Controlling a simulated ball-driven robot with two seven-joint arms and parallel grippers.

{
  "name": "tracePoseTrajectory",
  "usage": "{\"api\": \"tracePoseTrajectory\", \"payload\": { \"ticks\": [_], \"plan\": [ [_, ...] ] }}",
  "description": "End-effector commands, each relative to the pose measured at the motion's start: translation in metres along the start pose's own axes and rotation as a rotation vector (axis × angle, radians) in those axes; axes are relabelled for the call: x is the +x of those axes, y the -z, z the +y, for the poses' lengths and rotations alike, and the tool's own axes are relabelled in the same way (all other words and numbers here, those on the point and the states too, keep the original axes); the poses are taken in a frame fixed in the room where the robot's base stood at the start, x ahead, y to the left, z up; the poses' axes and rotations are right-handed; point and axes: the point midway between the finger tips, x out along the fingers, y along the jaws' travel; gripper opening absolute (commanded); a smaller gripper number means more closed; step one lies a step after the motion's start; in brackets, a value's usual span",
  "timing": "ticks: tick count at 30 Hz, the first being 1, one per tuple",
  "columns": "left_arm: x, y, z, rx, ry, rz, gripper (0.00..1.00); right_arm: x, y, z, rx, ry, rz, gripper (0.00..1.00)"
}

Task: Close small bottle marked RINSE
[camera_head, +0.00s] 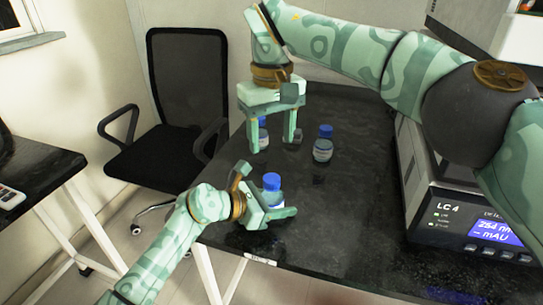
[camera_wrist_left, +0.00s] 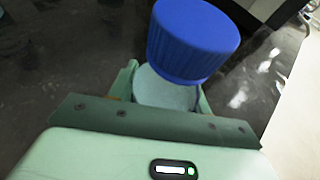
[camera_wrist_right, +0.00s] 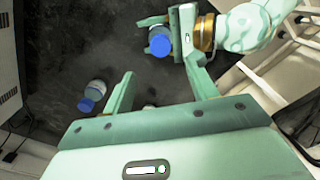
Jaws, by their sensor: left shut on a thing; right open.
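My left gripper (camera_head: 268,207) is shut on a small bottle with a ribbed blue cap (camera_head: 272,182), low over the near part of the black table. In the left wrist view the blue cap (camera_wrist_left: 192,42) tops the pale bottle (camera_wrist_left: 160,88); I cannot tell how tightly it sits. My right gripper (camera_head: 272,143) is open and points down, farther back. In the right wrist view the held bottle's cap (camera_wrist_right: 160,41) shows beyond its fingertips (camera_wrist_right: 158,72). A blue-capped bottle (camera_head: 263,136) shows behind the right gripper's fingers. Another blue-capped bottle (camera_head: 323,146) stands to the right. No label is legible as RINSE.
A small dark object (camera_head: 294,136) is by the right gripper's finger, partly hidden. The LC 4 instrument (camera_head: 465,220) lines the table's right side. A black chair (camera_head: 185,100) stands beyond the table's left edge. The table's near part (camera_head: 330,245) is clear.

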Motion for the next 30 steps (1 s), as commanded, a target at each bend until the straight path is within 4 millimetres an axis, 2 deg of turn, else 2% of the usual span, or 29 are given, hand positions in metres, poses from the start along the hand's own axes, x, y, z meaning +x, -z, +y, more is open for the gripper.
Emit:
{"api": "tracePoseTrajectory", "payload": {
  "ticks": [3, 6, 16, 17, 18, 19, 30],
  "plan": [
    [0.0, 0.0, 0.001, -0.001, -0.002, 0.0, 0.0, -0.016, 0.001, 0.0, 0.002, -0.002, 0.0, 0.58],
    [-0.001, 0.0, 0.001, -0.001, -0.002, 0.0, 0.0, -0.023, 0.0, 0.0, 0.001, -0.001, -0.001, 0.58],
    [-0.001, 0.0, 0.002, -0.001, -0.003, 0.0, 0.0, -0.026, 0.0, 0.001, 0.0, -0.001, -0.001, 0.58],
    [-0.001, 0.0, 0.002, -0.001, -0.003, 0.0, 0.57, -0.026, 0.0, 0.001, 0.0, -0.001, -0.001, 0.58],
    [-0.001, 0.0, 0.002, -0.001, -0.003, 0.0, 0.68, -0.026, 0.0, 0.001, 0.0, -0.001, -0.001, 0.58],
    [-0.001, 0.0, 0.002, -0.001, -0.003, 0.0, 0.74, -0.026, 0.0, 0.001, 0.0, -0.001, -0.001, 0.58],
    [-0.007, -0.001, 0.002, 0.001, -0.005, 0.0, 0.74, -0.032, -0.001, 0.0, 0.001, -0.003, 0.002, 0.58]
  ]
}}
